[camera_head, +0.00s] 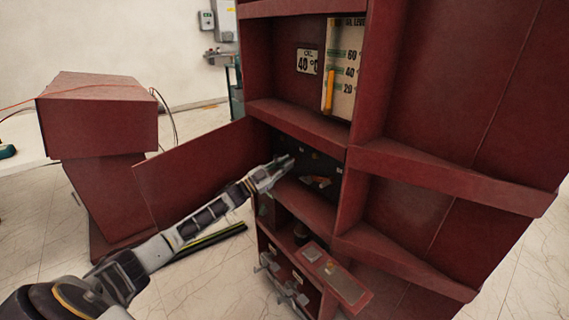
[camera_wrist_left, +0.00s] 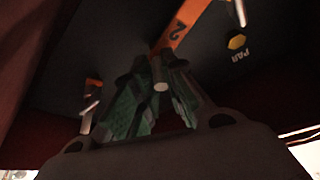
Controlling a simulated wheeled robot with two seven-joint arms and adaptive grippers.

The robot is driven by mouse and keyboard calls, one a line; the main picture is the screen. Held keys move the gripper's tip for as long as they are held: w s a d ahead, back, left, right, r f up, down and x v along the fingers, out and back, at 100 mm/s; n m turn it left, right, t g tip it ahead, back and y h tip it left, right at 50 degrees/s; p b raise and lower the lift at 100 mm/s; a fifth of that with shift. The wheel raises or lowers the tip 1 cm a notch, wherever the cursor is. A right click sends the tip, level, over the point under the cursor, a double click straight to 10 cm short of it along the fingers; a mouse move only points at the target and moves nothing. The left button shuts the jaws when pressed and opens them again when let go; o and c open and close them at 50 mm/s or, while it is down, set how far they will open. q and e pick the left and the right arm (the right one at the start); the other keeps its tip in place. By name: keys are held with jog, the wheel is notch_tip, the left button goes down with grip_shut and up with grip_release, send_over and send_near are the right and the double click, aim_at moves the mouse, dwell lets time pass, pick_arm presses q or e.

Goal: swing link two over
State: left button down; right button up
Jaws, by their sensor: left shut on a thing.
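Link two is an orange bar (camera_wrist_left: 183,27) marked "2" on a dark panel (camera_wrist_left: 120,45) in the left wrist view. A pale metal peg (camera_wrist_left: 160,76) stands at its near end. My left gripper (camera_wrist_left: 155,98) has its green-looking fingers closed around this peg. In the head view my left gripper (camera_head: 284,163) reaches into a dark recess (camera_head: 305,158) of the red cabinet. A small orange piece (camera_head: 319,181) shows there, too small to tell which link it is. My right gripper is not in view.
Another orange link (camera_wrist_left: 93,90) with a metal peg is at the left of the wrist view. A yellow hexagon (camera_wrist_left: 237,42) marks the panel. An open red door (camera_head: 195,172) stands left of the recess. A red shelf edge (camera_head: 300,125) runs above it. A hinged panel (camera_head: 338,278) sticks out below.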

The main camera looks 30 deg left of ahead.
pick_arm(q)
jog(key=shift+f, duration=0.15)
jog(key=c, duration=1.5)
grip_release()
jog(key=shift+o, duration=0.2)
jog(key=shift+r, duration=5.05)
jog(key=shift+c, duration=0.4)
